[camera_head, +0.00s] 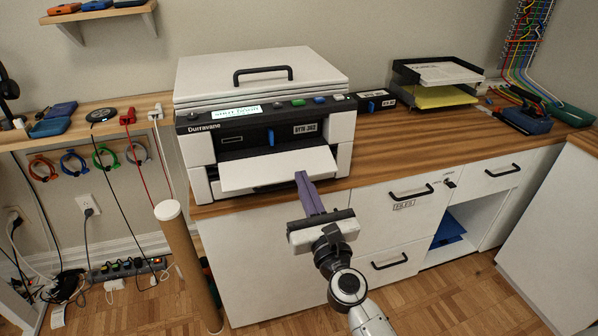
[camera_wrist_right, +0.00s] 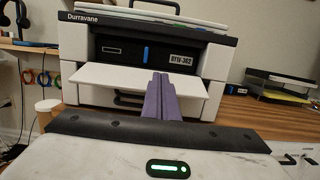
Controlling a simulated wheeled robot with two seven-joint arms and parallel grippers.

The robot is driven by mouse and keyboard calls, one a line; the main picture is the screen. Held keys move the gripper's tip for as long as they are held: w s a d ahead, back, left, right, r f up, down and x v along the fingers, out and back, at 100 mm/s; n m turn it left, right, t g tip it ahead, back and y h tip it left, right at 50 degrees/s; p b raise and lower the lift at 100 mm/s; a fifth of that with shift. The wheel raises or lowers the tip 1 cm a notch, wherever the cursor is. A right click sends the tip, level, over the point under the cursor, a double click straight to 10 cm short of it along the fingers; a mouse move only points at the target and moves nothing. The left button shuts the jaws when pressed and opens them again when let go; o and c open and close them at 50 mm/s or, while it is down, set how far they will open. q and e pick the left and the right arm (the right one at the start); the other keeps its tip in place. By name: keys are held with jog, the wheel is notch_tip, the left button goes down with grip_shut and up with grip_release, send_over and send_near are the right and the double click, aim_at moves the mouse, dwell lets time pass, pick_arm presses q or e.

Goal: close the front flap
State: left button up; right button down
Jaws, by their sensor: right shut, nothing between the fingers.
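The printer (camera_head: 262,120) is a white and black machine on the wooden desk top; it also shows in the right wrist view (camera_wrist_right: 217,55). Its front flap (camera_head: 270,169) is white and hangs open, sticking out toward me like a shelf. The flap also shows in the right wrist view (camera_wrist_right: 115,79). My right gripper (camera_head: 301,177) is shut and empty, with its purple fingers at the flap's front edge, right of its middle. In the right wrist view the fingers (camera_wrist_right: 160,78) overlap the flap; I cannot tell whether they touch it. My left gripper is not in view.
A black paper tray (camera_head: 437,82) stands on the desk at the right. A cardboard tube (camera_head: 187,262) stands on the floor left of the cabinet. Drawers with black handles (camera_head: 411,194) lie below the desk top. The desk top (camera_head: 400,145) right of the printer is mostly clear.

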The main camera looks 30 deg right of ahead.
jog(key=s+a+f+n+g+y+p, duration=0.1)
jog(key=s+a+f+n+g+y, duration=0.55)
jog(key=n, duration=1.45)
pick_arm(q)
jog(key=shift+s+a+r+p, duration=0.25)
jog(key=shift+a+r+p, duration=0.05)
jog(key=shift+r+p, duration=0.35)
pick_arm(e)
jog(key=s+a+f+n+g, duration=0.3)
jog(key=s+f+n+g, duration=0.1)
jog(key=s+f+n, duration=1.5)
jog(key=shift+s+f+g+h, duration=0.35)
jog(key=shift+s, duration=0.7)
